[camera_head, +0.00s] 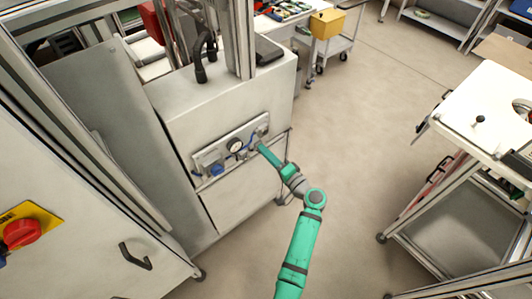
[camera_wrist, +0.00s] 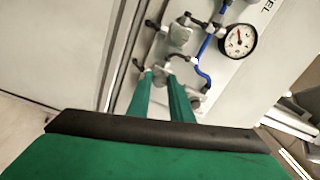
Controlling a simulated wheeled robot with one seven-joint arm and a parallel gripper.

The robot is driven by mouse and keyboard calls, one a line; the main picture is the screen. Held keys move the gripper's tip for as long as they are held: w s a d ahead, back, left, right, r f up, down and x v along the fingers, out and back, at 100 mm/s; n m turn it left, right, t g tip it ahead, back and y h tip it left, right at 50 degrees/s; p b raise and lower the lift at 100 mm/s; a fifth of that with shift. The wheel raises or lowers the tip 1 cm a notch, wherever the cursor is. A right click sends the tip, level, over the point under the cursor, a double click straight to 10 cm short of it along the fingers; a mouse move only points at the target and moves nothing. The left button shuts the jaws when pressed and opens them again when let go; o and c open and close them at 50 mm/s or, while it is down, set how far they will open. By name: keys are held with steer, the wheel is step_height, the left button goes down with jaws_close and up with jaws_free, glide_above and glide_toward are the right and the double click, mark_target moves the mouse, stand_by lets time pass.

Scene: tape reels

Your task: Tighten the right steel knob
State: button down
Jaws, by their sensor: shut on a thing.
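A metal panel (camera_head: 228,150) on the front of a grey cabinet carries a round gauge, blue hose and small fittings. In the head view my gripper (camera_head: 261,147) reaches the right end of this panel. In the wrist view my two green fingers (camera_wrist: 160,76) are close together around a small steel knob (camera_wrist: 160,74), partly hidden by the fingertips. A second steel knob (camera_wrist: 180,36) sits above it and is free of the fingers. The gauge (camera_wrist: 238,40) is to the right, apart from the fingers.
Blue hose (camera_wrist: 205,48) and dark handles stand close around the fingertips. A white table (camera_head: 490,105) is at the right, with open floor (camera_head: 350,130) between. A yellow bin (camera_head: 327,23) sits on a cart behind. A red switch (camera_head: 22,233) is at the left.

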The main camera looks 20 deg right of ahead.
steer(key=shift+d+f, duration=0.1)
steer(key=c, duration=1.6)
jaws_free()
steer(key=shift+s, duration=0.1)
steer(key=v, duration=1)
steer(key=shift+s+d, duration=0.1)
steer(key=shift+s, duration=0.2)
